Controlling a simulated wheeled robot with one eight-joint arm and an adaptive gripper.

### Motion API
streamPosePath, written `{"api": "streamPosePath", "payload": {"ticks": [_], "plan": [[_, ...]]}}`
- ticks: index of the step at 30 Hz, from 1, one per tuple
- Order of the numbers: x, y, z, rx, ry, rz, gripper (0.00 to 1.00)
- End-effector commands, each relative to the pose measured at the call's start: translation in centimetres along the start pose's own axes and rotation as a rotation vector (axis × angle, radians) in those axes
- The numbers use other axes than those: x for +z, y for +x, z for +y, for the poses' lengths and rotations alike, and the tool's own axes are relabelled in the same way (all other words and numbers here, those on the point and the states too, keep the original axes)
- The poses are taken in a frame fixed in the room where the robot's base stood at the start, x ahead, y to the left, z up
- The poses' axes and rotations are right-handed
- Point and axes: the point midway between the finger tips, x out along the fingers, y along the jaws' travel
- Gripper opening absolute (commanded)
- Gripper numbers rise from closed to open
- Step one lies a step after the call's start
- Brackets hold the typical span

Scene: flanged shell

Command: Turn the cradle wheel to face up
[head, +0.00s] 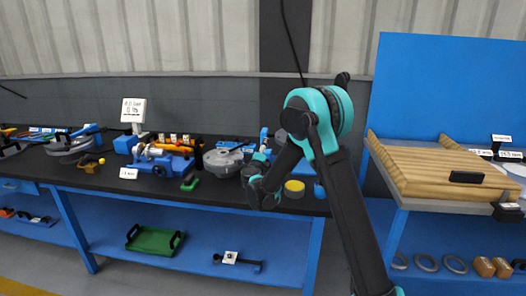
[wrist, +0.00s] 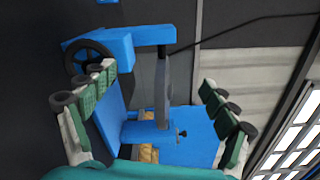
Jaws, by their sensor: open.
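In the wrist view a black spoked wheel (wrist: 88,62) sits at the end of a blue block (wrist: 125,45), just beyond the left finger. I take it for the cradle wheel; which way its face points is hard to tell. A blue body (wrist: 185,150) with a grey upright plate and a small dark knob shows between my fingers. My gripper (wrist: 158,78) is open, its green-padded fingers wide apart, and I see nothing held. In the head view my gripper (head: 262,190) hangs at the bench's front edge, partly hiding the blue fixture (head: 264,138) behind it.
A grey round flanged part (head: 222,162) and a blue vise-like fixture (head: 165,160) stand left of my gripper on the black bench. A yellow-topped disc (head: 294,187) lies close on the right. A slatted wooden board (head: 440,172) is farther right. A green tray (head: 155,240) rests below.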

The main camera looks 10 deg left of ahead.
Motion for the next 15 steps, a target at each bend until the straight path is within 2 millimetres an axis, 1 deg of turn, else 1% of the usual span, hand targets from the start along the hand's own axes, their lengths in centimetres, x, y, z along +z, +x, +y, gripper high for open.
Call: {"api": "streamPosePath", "payload": {"ticks": [15], "plan": [[0.0, -3.3, 0.0, 0.0, 0.0, -0.001, 0.86]]}}
